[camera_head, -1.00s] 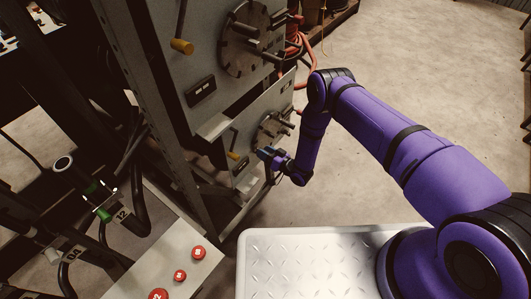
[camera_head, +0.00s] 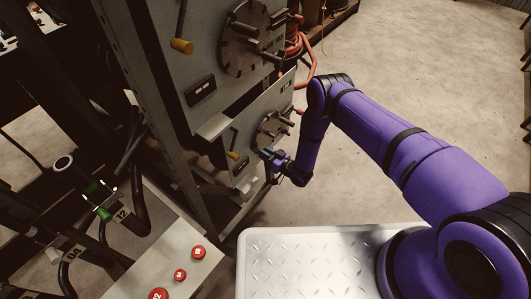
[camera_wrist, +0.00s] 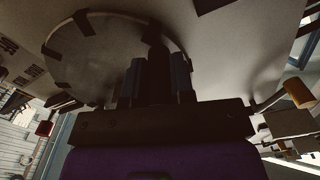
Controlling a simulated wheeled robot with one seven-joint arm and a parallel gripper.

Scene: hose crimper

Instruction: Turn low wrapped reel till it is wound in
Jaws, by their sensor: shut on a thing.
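The low reel (camera_head: 272,128) is a grey disc with several pegs on the lower panel of the machine. In the wrist view its round face (camera_wrist: 105,45) fills the upper left, with dark patches at its rim. My gripper (camera_head: 266,154) is at the reel's lower edge. In the wrist view my gripper (camera_wrist: 158,78) has its fingers close on both sides of a dark peg (camera_wrist: 157,50) that stands out from the reel. The fingers hide most of the peg. Any hose on this reel is too dark to make out.
A larger upper reel (camera_head: 245,40) sits above. A yellow-tipped lever (camera_head: 233,156) is beside the low reel and also shows in the wrist view (camera_wrist: 299,93). Red buttons (camera_head: 198,252) are on a panel at lower left. The floor at right is clear.

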